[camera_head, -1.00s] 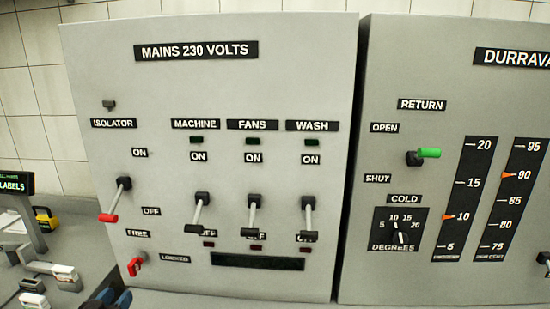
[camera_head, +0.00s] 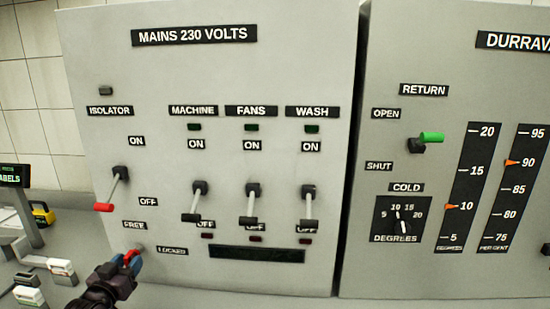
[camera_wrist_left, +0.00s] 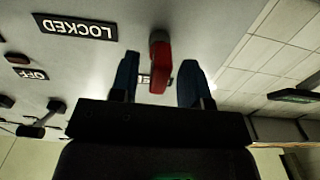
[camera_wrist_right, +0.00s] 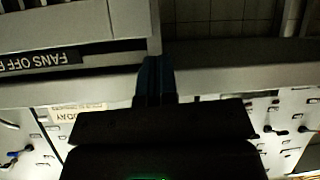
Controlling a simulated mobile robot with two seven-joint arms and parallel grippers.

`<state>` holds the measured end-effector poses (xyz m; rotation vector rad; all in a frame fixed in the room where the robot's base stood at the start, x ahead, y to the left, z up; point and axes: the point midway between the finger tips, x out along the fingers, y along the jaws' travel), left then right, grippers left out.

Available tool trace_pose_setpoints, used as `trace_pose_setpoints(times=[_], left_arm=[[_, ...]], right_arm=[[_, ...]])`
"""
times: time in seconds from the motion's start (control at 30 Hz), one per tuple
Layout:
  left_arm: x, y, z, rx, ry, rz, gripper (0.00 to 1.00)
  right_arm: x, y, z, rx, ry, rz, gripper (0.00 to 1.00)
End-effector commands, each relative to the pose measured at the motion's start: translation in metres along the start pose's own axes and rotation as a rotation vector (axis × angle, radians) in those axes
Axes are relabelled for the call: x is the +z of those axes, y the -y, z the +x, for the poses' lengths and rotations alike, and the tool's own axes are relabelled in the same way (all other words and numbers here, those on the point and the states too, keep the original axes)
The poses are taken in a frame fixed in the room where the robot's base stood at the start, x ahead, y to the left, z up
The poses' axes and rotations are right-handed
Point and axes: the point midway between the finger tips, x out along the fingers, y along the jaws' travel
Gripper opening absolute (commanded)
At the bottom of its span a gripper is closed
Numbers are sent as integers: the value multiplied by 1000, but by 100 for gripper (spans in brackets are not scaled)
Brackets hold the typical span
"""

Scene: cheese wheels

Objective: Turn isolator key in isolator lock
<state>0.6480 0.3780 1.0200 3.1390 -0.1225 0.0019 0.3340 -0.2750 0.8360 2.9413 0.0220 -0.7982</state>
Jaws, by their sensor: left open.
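The red isolator key (camera_head: 131,257) sits in the isolator lock (camera_head: 138,247) at the lower left of the mains panel, between the FREE and LOCKED labels. My left gripper (camera_head: 128,266) is at the key and partly covers it. In the left wrist view the key (camera_wrist_left: 160,68) stands between the two blue fingers of the left gripper (camera_wrist_left: 158,80), which are open with a gap on each side. My right gripper shows only in the right wrist view (camera_wrist_right: 155,80); its fingers are together, with nothing seen between them.
Above the key, the red-tipped isolator lever (camera_head: 112,190) points down towards OFF. Three more levers stand to its right, under MACHINE, FANS and WASH. A second panel (camera_head: 460,60) adjoins on the right. Small devices (camera_head: 35,270) lie on the counter at the left.

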Motion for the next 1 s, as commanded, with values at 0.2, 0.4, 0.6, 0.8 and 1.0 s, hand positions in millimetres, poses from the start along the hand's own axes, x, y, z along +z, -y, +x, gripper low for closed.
trace_pose_setpoints(times=[0.2, 0.4, 0.6, 0.8, 1.0], left_arm=[[0, 0, 5, 0, 0, 0, 43], [0, 0, 4, 0, 0, 0, 43], [-1, 0, 4, 0, 1, 0, 43], [0, 0, 4, 1, 1, 0, 43], [0, 0, 4, 1, 1, 0, 35]], right_arm=[[3, 0, 0, 0, 4, 0, 0], [12, 0, -3, 2, 21, 2, 0], [16, -1, -5, 3, 32, 3, 0], [11, -1, -6, 3, 26, 3, 0], [4, -1, -3, 2, 12, 1, 0]])
